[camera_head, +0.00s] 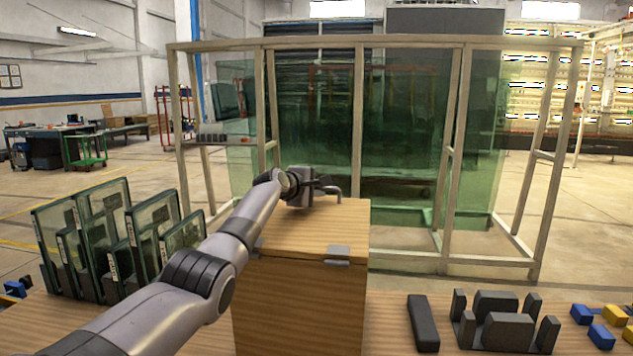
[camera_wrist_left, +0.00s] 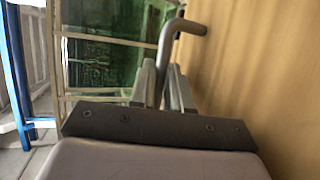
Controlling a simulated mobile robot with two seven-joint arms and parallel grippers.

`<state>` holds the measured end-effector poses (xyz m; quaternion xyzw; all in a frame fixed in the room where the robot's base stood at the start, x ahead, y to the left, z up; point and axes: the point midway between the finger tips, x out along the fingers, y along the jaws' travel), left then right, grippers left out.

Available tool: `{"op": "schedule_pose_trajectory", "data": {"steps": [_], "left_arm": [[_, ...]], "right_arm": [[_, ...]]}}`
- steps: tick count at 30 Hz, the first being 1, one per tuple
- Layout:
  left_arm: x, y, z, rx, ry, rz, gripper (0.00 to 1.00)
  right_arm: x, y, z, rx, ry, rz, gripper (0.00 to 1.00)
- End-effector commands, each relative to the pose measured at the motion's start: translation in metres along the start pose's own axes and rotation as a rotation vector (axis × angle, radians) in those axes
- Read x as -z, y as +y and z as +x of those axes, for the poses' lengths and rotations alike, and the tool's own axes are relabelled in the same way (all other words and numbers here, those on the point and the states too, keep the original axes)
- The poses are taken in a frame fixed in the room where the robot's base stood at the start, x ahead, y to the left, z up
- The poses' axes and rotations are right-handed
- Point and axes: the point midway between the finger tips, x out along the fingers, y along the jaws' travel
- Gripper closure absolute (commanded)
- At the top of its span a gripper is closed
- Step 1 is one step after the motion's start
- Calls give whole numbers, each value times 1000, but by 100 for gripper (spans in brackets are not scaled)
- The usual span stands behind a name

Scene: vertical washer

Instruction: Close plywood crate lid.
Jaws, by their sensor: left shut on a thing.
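The plywood crate (camera_head: 300,310) stands on the wooden table in the middle of the head view. Its lid (camera_head: 325,228) lies about flat over the top, and I cannot tell whether a small gap remains. A grey latch plate (camera_head: 338,250) sits at the lid's near edge. My left gripper (camera_head: 318,188) is above the lid's far side, shut on a bent grey metal handle (camera_head: 332,190). In the left wrist view the fingers (camera_wrist_left: 165,85) close around the handle (camera_wrist_left: 180,30), beside the plywood surface (camera_wrist_left: 250,80). My right gripper is not in view.
Glass panes in dark racks (camera_head: 115,240) stand left of the crate, close to my left arm. A dark bar (camera_head: 423,323), grey blocks (camera_head: 497,320) and blue and yellow pieces (camera_head: 600,335) lie to the right. A framed glass stand (camera_head: 360,150) rises behind.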

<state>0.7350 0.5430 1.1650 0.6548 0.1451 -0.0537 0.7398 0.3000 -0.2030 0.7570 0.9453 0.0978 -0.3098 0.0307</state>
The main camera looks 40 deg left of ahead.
Motion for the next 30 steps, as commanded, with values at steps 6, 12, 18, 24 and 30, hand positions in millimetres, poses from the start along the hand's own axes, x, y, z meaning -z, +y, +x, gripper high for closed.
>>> {"op": "schedule_pose_trajectory", "data": {"steps": [6, 12, 18, 24, 30], "left_arm": [[2, 4, 0, -4, 4, -5, 100], [2, 3, 1, 0, 4, -5, 100], [2, 2, 1, 1, 4, -5, 77], [1, 0, 2, 6, 3, -6, 77], [2, -1, 1, 7, 2, -5, 77]], "right_arm": [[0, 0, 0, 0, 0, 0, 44], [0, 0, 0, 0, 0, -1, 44], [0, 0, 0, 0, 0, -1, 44], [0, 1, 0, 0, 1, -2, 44], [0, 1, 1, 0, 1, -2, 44]]}}
